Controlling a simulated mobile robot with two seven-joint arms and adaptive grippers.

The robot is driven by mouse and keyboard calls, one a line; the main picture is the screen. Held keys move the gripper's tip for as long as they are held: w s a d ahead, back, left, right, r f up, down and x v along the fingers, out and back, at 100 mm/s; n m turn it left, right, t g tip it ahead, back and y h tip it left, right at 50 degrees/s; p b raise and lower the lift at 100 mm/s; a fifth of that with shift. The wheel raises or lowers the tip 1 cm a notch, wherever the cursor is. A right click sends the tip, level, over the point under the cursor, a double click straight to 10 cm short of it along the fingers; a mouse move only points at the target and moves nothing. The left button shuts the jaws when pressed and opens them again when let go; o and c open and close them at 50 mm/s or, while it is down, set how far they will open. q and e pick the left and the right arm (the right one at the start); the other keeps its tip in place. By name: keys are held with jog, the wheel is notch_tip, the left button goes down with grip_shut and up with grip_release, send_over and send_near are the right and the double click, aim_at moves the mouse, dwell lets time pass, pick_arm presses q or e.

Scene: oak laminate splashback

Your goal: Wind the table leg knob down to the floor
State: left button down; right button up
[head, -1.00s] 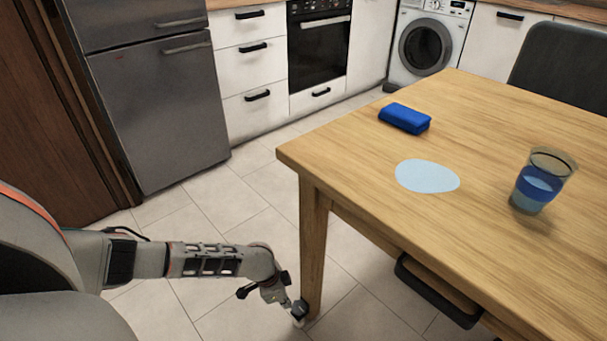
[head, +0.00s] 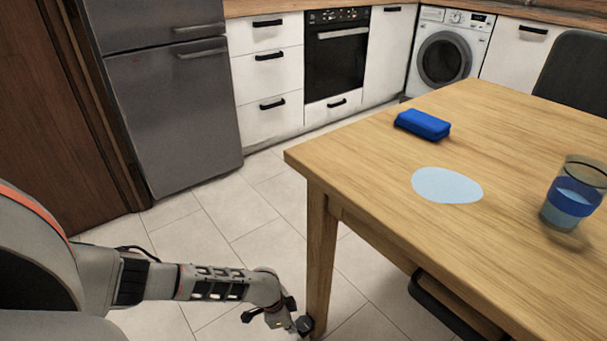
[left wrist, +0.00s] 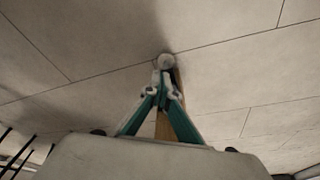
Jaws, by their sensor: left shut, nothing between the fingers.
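The wooden table leg (head: 319,255) drops from the near left corner of the table (head: 385,150). A small dark knob (head: 304,324) shows at its foot, low in the head view. In the left wrist view a round pale knob end (left wrist: 165,60) lies just beyond the fingertips, with part of the leg (left wrist: 162,126) between the fingers. My left gripper (head: 292,325) is at the foot of the leg, close beside the knob. Its teal fingers (left wrist: 163,88) converge and are shut, holding nothing. Whether they touch the knob I cannot tell. My right gripper is not in view.
A dark chair (head: 576,65) stands behind; a dark-framed seat (head: 440,305) sits under the near edge. Tiled floor (head: 215,215) is clear.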

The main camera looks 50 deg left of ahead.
pick_arm(q)
jog(key=shift+w, duration=0.2)
dwell(0.5)
jog(key=shift+w+a+r, duration=0.1)
jog(key=shift+w+a, duration=0.2)
jog(key=shift+a, duration=0.2)
jog(key=shift+w+a, duration=0.15)
jog(key=shift+a, duration=0.15)
jog(key=shift+w+a, duration=0.4)
jog(key=shift+w, duration=0.2)
dwell(0.4)
jog(key=shift+s+a, duration=0.1)
jog(key=p+v, duration=0.2)
jog(key=v, duration=0.1)
jog(key=p+v, duration=0.2)
jog(key=shift+r, duration=0.45)
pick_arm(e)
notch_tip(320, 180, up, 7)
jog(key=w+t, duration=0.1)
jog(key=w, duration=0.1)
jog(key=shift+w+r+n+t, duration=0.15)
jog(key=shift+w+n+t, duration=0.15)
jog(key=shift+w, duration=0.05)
